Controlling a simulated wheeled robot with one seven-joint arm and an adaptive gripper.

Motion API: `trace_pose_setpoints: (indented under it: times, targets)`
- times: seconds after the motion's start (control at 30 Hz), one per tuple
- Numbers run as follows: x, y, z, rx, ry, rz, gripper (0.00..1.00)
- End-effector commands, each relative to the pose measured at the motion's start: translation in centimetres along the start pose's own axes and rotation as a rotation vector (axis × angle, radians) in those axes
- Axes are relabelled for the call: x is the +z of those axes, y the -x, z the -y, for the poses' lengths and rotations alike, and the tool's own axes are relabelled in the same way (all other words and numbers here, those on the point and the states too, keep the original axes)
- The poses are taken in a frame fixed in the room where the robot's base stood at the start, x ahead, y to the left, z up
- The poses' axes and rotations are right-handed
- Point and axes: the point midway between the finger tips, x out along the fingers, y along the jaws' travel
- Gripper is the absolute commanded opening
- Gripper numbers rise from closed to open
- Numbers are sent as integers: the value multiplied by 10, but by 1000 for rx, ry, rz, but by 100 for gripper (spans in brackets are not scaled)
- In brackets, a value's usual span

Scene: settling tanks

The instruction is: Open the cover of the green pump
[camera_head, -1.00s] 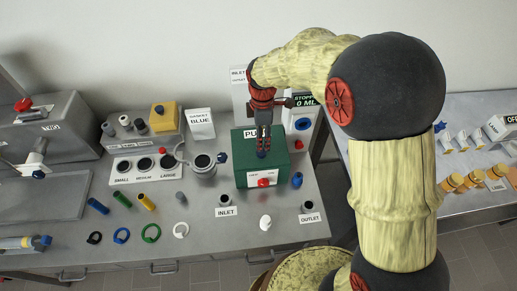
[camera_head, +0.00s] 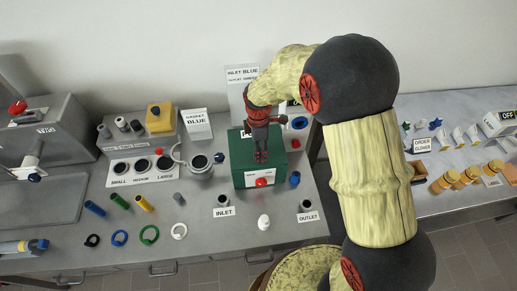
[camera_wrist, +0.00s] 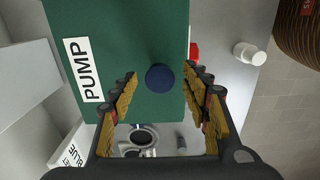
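The green pump (camera_head: 239,150) is a box on the grey bench, in the middle of the head view. Its green cover (camera_wrist: 128,20) fills the upper middle of the wrist view and looks closed. A dark blue round knob (camera_wrist: 160,77) is on the cover. A white PUMP label (camera_wrist: 83,70) is beside it. My gripper (camera_wrist: 166,82) is open, with its yellow-padded fingers on either side of the knob in the picture. I cannot tell how far above the knob they are. In the head view my gripper (camera_head: 261,158) points down over the pump and hides the knob.
A red button (camera_head: 261,182) is at the pump's front. A grey pot (camera_head: 200,165) stands to the left. The inlet (camera_head: 223,200) and outlet (camera_head: 306,205) fittings and a white bottle (camera_head: 263,221) are in front. A sign (camera_head: 241,78) stands behind.

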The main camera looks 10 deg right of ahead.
Motion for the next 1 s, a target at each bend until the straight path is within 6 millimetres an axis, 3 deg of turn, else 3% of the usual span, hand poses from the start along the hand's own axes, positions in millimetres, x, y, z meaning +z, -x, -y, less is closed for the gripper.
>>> trace_pose_setpoints:
  times: [0.8, 1.0]
  targets:
    - [0, 0, 0, 1, 0, 0, 0]
    - [0, 0, 0, 1, 0, 0, 0]
